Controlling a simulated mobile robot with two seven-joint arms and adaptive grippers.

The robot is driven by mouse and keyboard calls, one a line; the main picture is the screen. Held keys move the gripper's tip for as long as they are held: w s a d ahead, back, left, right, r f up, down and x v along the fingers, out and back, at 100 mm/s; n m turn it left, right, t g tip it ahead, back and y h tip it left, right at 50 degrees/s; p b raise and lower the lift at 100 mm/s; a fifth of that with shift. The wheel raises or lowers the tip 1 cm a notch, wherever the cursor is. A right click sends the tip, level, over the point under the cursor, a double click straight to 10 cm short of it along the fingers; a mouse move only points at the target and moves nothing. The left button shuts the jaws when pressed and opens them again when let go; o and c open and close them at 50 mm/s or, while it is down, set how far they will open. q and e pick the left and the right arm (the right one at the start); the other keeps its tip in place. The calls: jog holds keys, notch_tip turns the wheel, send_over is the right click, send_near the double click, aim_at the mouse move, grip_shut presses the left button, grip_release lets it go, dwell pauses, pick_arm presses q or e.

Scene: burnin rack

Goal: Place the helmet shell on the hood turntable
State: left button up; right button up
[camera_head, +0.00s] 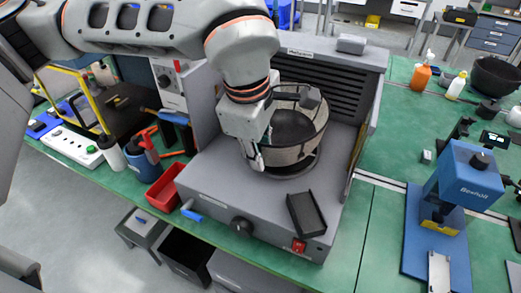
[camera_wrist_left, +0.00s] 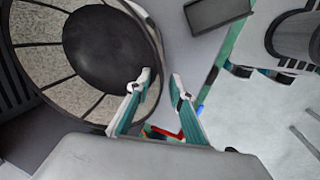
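A round, open-topped shell with beige walls and dark ribs (camera_head: 310,141), which looks like the helmet shell, sits inside the grey hood. A dark round disc under it, which looks like the hood turntable (camera_head: 288,174), shows only at its edge. In the left wrist view the shell (camera_wrist_left: 38,60) shows its ribbed inside and a black round centre. My left gripper (camera_head: 258,158) is at the shell's near-left rim. In the left wrist view its fingers (camera_wrist_left: 161,82) are apart, one inside the rim and one outside. My right gripper is not in view.
The hood (camera_head: 215,190) has a slatted back wall and a side panel. A small black tray (camera_head: 307,213) lies on its front right. A red bin (camera_head: 166,186) stands to its left, a blue press (camera_head: 465,185) to its right. A black bowl (camera_head: 496,76) stands far right.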

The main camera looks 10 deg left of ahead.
pick_arm(q)
jog(key=v, duration=1.2)
jog(key=shift+r, duration=0.1)
